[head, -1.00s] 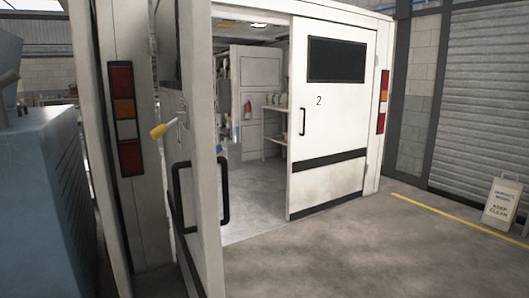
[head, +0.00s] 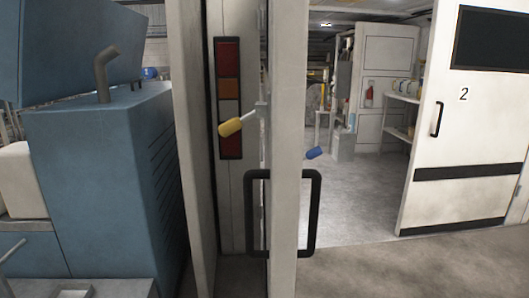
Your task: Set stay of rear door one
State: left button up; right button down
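Rear door one, as I take it, is the white door (head: 288,110) standing open and seen nearly edge-on in the middle of the head view. A black handle (head: 312,215) shows on its right side and another black handle (head: 252,215) on its left. A yellow grip (head: 230,128) on a short metal rod sticks out left of the door, in front of the tail lights. A blue grip (head: 313,153) shows just right of the door edge. I cannot tell which of these belongs to the stay. Neither gripper is in view.
A blue machine (head: 105,170) with a bent pipe stands close on the left. A white upright panel (head: 193,120) and a tail-light strip (head: 229,95) stand left of the door. White door 2 (head: 470,140) is at the right. Bare floor (head: 400,270) lies before the opening.

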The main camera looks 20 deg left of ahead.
aim_at(312, 154)
jog(key=u, duration=0.2)
jog(key=i, duration=0.2)
jog(key=z, duration=1.55)
jog(key=i, duration=2.2)
jog(key=u, duration=2.9)
